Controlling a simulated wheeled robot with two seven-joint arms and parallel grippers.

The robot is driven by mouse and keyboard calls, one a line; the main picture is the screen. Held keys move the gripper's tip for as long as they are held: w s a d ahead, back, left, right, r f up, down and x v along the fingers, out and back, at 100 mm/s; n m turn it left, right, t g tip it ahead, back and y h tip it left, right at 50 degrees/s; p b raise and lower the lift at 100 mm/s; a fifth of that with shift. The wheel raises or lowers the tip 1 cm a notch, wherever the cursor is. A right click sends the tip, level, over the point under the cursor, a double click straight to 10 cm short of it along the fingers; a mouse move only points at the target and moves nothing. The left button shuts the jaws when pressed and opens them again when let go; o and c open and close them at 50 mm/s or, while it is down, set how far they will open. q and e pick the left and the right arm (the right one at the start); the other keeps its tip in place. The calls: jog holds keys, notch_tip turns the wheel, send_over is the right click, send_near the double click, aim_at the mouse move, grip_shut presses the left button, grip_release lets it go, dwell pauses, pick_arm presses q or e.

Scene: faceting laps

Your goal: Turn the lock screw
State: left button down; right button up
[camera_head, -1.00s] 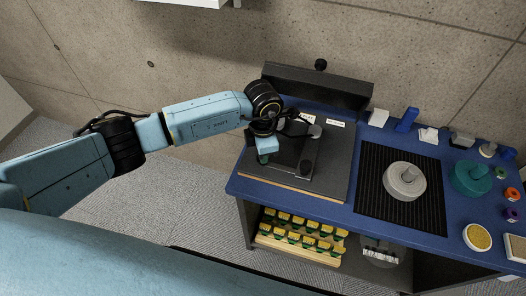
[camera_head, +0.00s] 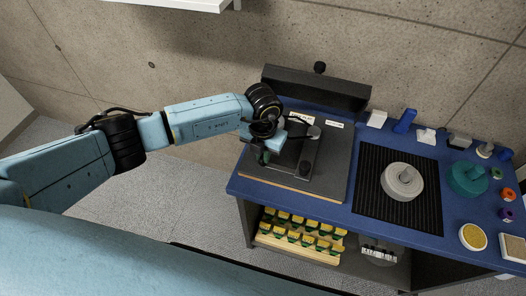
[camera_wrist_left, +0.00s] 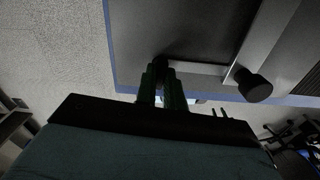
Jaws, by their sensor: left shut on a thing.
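My left gripper (camera_head: 264,157) is at the left side of the dark faceting machine (camera_head: 312,150) on the blue bench. In the left wrist view its two green fingers (camera_wrist_left: 161,88) are shut on a small dark knob, the lock screw (camera_wrist_left: 161,64), at the end of a grey bar. The fingers hide much of the screw, and in the head view the gripper and wrist cover it. A second black knob (camera_wrist_left: 255,87) stands apart to the right on a wider metal bar; it also shows in the head view (camera_head: 305,167). My right gripper is out of view.
A grey lap (camera_head: 402,181) lies on a black ribbed mat (camera_head: 372,212) to the right. A teal lap (camera_head: 467,178) and several small parts stand farther right. A dark upright panel (camera_head: 318,88) backs the machine. Yellow-topped pieces fill a shelf rack (camera_head: 297,245) below.

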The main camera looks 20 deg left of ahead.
pick_arm(q)
jog(key=shift+n, duration=0.6)
jog(key=c, duration=1.5)
grip_release()
notch_tip(320, 180, up, 13)
jog(key=shift+r, duration=0.2)
